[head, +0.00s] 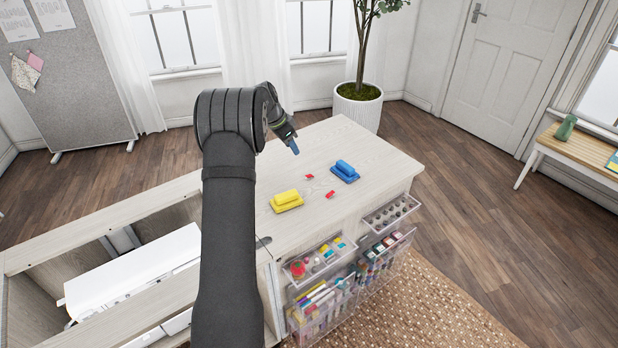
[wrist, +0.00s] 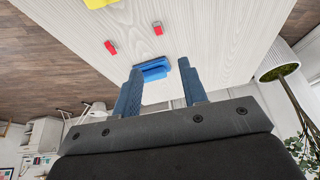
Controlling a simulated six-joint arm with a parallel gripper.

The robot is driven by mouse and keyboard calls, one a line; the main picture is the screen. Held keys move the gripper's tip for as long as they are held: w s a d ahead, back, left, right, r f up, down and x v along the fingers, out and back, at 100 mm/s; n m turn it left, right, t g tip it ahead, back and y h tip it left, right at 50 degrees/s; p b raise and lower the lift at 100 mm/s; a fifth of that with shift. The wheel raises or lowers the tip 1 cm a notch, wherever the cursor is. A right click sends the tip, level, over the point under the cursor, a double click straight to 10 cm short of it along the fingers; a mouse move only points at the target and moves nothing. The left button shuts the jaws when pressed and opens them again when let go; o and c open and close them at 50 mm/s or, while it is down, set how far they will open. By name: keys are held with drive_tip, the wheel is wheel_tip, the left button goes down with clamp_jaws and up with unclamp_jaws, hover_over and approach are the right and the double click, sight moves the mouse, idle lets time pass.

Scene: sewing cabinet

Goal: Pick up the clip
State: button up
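Two small red pieces lie on the pale wooden cabinet top, and they look like clips; I cannot tell which one the task means. One red piece (head: 309,177) lies farther back and the other red piece (head: 330,194) nearer the front edge. In the wrist view they show as a left red piece (wrist: 111,47) and a right red piece (wrist: 157,28), both beyond my fingertips. My gripper (head: 295,149) is above the tabletop, behind and left of the red pieces, touching neither. In the wrist view my gripper (wrist: 160,66) has its two blue-grey fingers apart, with nothing held.
A blue block on a blue base (head: 345,171) lies right of the red pieces; it shows beyond my fingers in the wrist view (wrist: 154,70). A yellow block on its base (head: 286,200) lies left. Clear drawers (head: 330,265) jut from the front. A potted tree (head: 358,108) stands behind.

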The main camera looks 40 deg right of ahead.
approach(309, 175)
drive_tip(key=shift+x, duration=3.85)
drive_tip(key=shift+s, duration=0.1)
clamp_jaws()
